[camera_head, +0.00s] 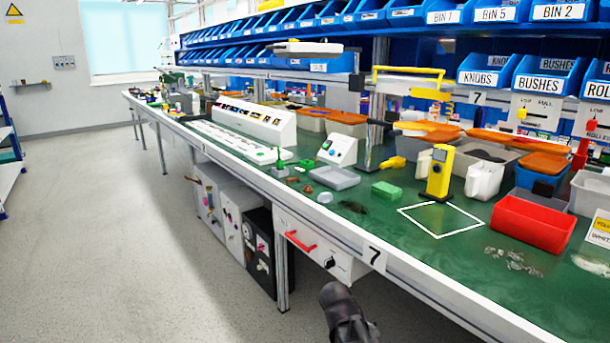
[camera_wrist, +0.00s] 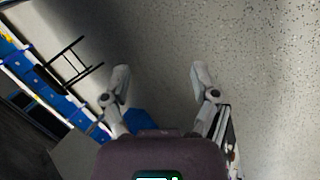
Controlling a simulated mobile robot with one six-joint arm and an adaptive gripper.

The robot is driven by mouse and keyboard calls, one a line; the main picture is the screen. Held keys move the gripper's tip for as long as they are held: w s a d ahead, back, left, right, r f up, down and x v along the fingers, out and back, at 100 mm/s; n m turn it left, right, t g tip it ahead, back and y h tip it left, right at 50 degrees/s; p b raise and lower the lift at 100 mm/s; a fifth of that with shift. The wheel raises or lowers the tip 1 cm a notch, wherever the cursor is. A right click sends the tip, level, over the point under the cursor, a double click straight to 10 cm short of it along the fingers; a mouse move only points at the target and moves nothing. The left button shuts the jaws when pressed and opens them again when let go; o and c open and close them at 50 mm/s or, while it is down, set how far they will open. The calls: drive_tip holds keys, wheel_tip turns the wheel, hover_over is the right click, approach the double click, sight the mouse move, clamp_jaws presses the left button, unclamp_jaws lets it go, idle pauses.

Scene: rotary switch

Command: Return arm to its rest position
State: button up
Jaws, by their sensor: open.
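My gripper (camera_wrist: 162,84) shows in the wrist view with its two grey fingers spread wide and nothing between them. Grey speckled floor lies behind the fingertips. In the head view, a dark part of my arm (camera_head: 345,315) rises from the bottom edge, in front of the bench; the gripper's fingers cannot be made out there. A white panel under the bench (camera_head: 302,244) carries a red handle (camera_head: 300,241) and a small black rotary knob (camera_head: 330,262). My arm appears just below and right of the knob, apart from it in the picture.
The long green workbench (camera_head: 470,232) runs along the right side, with a white front edge. A red bin (camera_head: 533,222) and a yellow device (camera_head: 439,173) stand on it. Cabinets (camera_head: 228,213) sit beneath. The floor (camera_head: 120,250) at left is clear.

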drive_tip(key=s+d+m+g+y+p, duration=0.1)
drive_tip(key=s+m+y+p, duration=0.15)
drive_tip(key=s+y, duration=0.35)
wheel_tip(320, 180, up, 39)
drive_tip(key=p, duration=3.8)
drive_tip(key=shift+f, duration=0.2)
drive_tip(key=shift+s, duration=0.1)
idle(0.4)
